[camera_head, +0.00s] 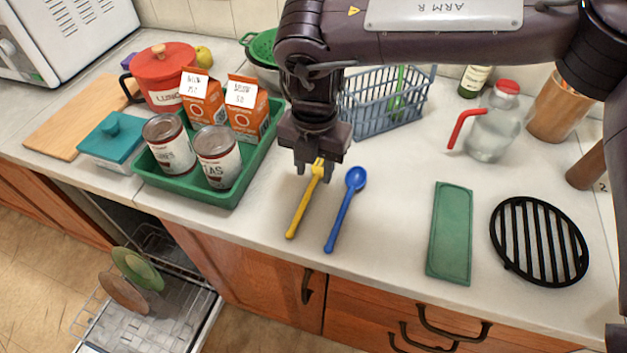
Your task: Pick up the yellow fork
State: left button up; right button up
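The yellow fork (302,207) lies on the pale countertop (390,225), with its handle toward the front edge and its head toward the back. My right gripper (314,170) points down over the fork's head end. Its two fingers are apart, one on each side of the fork's head as seen from here. The gripper partly hides the head. I cannot tell whether the fingers touch the fork or the counter. My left gripper is not in view.
A blue spoon (344,212) lies close to the fork's right. A green tray (186,193) with cans and cartons stands left. A blue-grey basket (385,123) is behind. A green mat (450,235) and black trivet (540,240) lie right. An open dishwasher (150,305) is below left.

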aim_at(314, 181)
notch_tip(314, 181, down, 2)
jog(key=shift+a+f, duration=0.1)
jog(key=shift+f, duration=0.4)
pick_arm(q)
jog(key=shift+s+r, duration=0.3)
pick_arm(e)
jog(key=shift+c, duration=0.5)
grip_shut()
